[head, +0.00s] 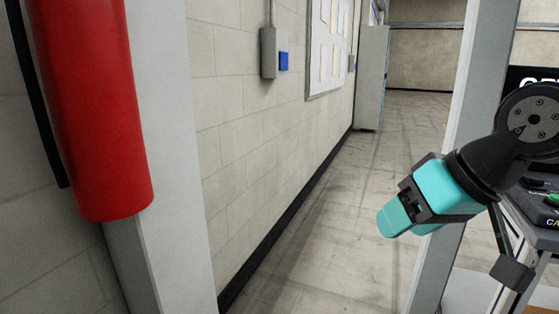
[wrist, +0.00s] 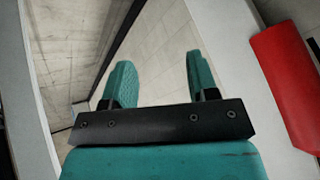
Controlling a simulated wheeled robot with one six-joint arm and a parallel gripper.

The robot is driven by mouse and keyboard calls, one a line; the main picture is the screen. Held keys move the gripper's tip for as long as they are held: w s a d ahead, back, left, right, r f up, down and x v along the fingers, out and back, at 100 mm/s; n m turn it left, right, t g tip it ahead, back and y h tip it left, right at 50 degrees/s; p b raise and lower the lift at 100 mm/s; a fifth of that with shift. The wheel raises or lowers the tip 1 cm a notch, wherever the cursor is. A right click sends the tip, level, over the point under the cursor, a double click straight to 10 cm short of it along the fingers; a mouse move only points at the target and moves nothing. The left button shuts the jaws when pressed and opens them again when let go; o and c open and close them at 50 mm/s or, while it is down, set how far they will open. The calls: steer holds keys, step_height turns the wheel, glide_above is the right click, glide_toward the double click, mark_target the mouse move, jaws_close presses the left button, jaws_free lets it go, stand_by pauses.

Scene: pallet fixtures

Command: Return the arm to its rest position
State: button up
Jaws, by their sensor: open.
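My gripper (head: 392,222) is at the right of the head view, at the end of my dark arm, with its teal fingers pointing down and left. In the wrist view my gripper (wrist: 158,82) shows two teal fingers standing apart.
A red cylinder (head: 95,110) hangs by a pale post (head: 172,150) at the left; a red cylinder (wrist: 288,85) also shows in the wrist view. A block wall (head: 250,150) runs back beside open floor (head: 350,200). A grey cabinet (head: 371,80) stands farther back.

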steer(key=s+a+f+n+g, duration=0.25)
steer(key=s+f+g, duration=0.3)
steer(key=s, duration=0.65)
step_height(320, 180, up, 17)
steer(key=p, duration=1.7)
steer(key=shift+d+f+n+h, duration=0.15)
steer(key=shift+n+h, duration=0.25)
steer(key=shift+n, duration=0.05)
steer(key=shift+c, duration=0.3)
